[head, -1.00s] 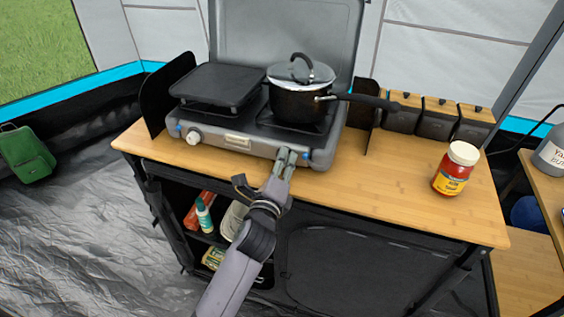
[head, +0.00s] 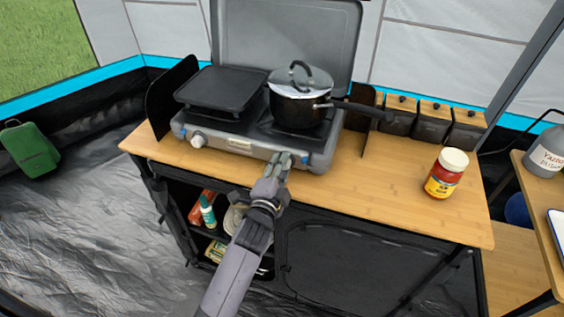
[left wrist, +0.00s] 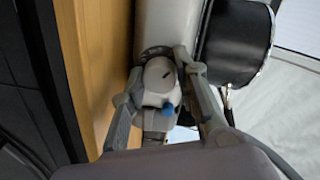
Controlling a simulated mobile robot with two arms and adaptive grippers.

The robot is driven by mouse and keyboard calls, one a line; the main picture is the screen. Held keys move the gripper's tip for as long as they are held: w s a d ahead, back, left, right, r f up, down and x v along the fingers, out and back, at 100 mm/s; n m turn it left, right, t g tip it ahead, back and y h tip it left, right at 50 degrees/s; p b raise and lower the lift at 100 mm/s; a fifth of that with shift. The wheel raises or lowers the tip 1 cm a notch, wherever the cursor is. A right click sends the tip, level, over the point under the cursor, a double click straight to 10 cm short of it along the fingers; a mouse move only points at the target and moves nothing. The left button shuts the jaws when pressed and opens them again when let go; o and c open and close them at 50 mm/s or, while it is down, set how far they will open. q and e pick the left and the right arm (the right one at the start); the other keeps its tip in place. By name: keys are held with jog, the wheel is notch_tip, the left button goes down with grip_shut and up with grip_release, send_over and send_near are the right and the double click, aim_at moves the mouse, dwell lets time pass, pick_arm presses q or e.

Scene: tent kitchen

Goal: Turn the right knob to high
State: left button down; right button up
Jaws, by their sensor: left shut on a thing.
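The camp stove (head: 255,146) stands on the wooden counter, its lid raised. My left gripper (head: 281,159) reaches its front panel at the right end. In the left wrist view the two fingers of my left gripper (left wrist: 162,82) are shut on the right knob (left wrist: 160,73), one on each side. In the head view the fingers hide this knob. The left knob (head: 198,140) is white and free. My right gripper is not in view.
A black pot (head: 298,106) with a glass lid sits on the right burner, its handle pointing right. A black griddle (head: 221,89) covers the left burner. A red jar (head: 445,174) stands on the bare right part of the counter (head: 400,205).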

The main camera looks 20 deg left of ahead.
pick_arm(q)
jog(key=shift+n+p, duration=0.6)
jog(key=shift+n, duration=0.7)
jog(key=c, duration=1.5)
grip_release()
jog(key=shift+s, duration=0.1)
jog(key=s, duration=0.8)
jog(key=s+r, duration=0.1)
jog(key=s, duration=0.2)
jog(key=shift+s, duration=0.4)
